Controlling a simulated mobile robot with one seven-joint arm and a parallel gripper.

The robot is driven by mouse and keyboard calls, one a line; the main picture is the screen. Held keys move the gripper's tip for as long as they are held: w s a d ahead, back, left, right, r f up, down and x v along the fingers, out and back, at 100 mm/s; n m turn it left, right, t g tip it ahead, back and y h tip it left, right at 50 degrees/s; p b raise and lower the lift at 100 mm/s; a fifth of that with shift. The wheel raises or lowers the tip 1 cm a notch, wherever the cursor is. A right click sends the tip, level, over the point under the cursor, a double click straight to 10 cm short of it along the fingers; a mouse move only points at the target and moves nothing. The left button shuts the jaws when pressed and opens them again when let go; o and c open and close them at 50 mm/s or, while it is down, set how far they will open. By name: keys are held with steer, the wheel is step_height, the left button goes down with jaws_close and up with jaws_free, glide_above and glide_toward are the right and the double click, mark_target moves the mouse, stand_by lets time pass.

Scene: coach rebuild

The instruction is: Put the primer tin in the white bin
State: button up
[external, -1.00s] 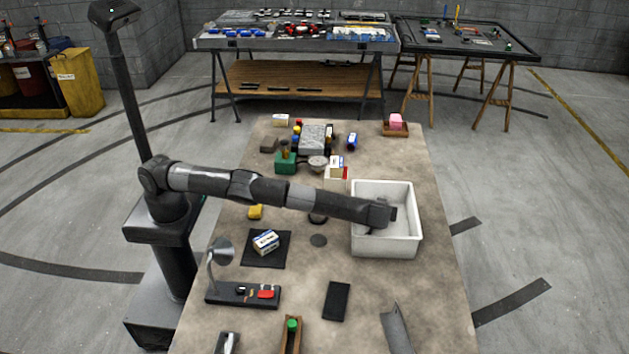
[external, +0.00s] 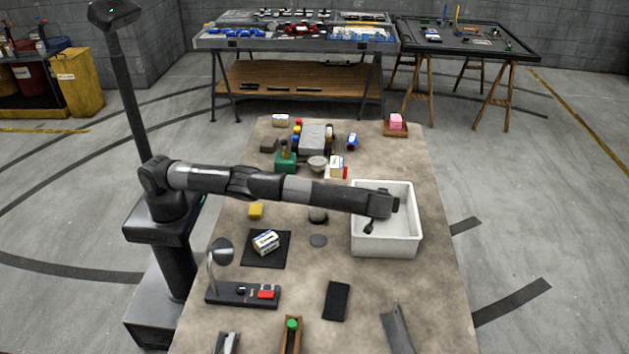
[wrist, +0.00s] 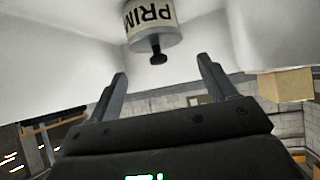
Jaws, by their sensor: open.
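The primer tin (wrist: 153,20) is grey with a cream label reading "PRIM" and a dark knob at one end. In the wrist view it shows at the top, against the white walls of the bin. The white bin (external: 386,247) stands at the table's right side in the external view. My gripper (external: 382,214) is over and partly within the bin there. In the wrist view my gripper (wrist: 163,68) is open, with the tin's knob between and beyond its fingertips. Nothing is clamped. The tin does not show in the external view; whether it touches the bin floor is unclear.
A small box lies on a black mat (external: 281,259) left of the bin. A dark pad (external: 336,301) lies in front. The floor right of the table is open.

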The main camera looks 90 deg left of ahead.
steer(key=shift+a+r, duration=0.1)
steer(key=shift+r, duration=1.45)
steer(key=s+a+r+m+h, duration=0.1)
steer(key=s+a+r+h, duration=0.15)
steer(key=a+r, duration=0.3)
steer(key=s+a+r+h, duration=0.1)
steer(key=s+a+r, duration=0.3)
steer(key=a+r, duration=0.15)
steer(key=s+a+r+m+h, duration=0.2)
steer(key=s+r+m, duration=0.15)
steer(key=s, duration=0.65)
steer(key=s+a+r+m+h, duration=0.2)
steer(key=s+a+r+h, duration=0.15)
steer(key=s, duration=0.65)
steer(key=s+d+f+m+t, duration=0.1)
steer(key=s+d+f+m, duration=0.1)
steer(key=s, duration=0.8)
steer(key=s+d+f+m+t+h, duration=0.1)
steer(key=s+d+f+m, duration=0.2)
steer(key=s, duration=0.7)
steer(key=s+d+f+m+t, duration=0.1)
steer(key=s+d+f+m, duration=0.2)
steer(key=s, duration=0.7)
steer(key=shift+d+f+m+t, duration=0.25)
steer(key=shift+d+m+t, duration=0.05)
steer(key=shift+d+m, duration=0.35)
